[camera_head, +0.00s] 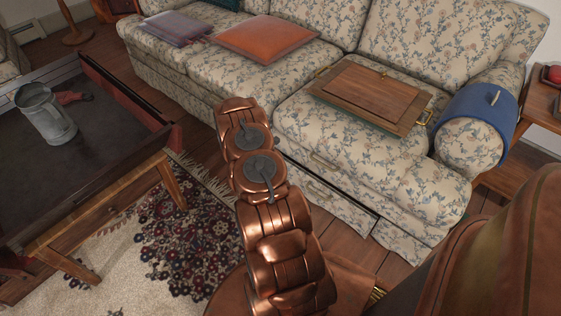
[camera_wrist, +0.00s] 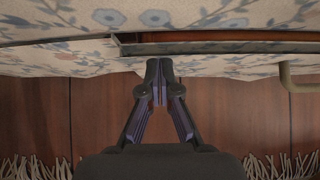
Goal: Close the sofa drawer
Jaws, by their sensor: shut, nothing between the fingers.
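The floral sofa (camera_head: 340,130) stands across the back, with a drawer (camera_head: 342,207) low in its front. The drawer stands slightly open; a narrow dark gap runs along its top edge. In the wrist view its wooden inside (camera_wrist: 225,36) shows as a strip behind the floral drawer front (camera_wrist: 210,64). A pale handle (camera_wrist: 292,80) sticks out at the right. My gripper (camera_wrist: 159,88) is shut and empty, its tips at or just short of the drawer front, left of the handle; I cannot tell whether they touch. In the head view my copper arm hides the gripper.
A low table (camera_head: 70,205) with a metal mug (camera_head: 45,113) stands at left, over a patterned rug (camera_head: 185,235). A wooden tray (camera_head: 370,92) and cushions lie on the sofa. A side table (camera_head: 541,100) is at right. Bare floor (camera_head: 395,268) lies before the drawer.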

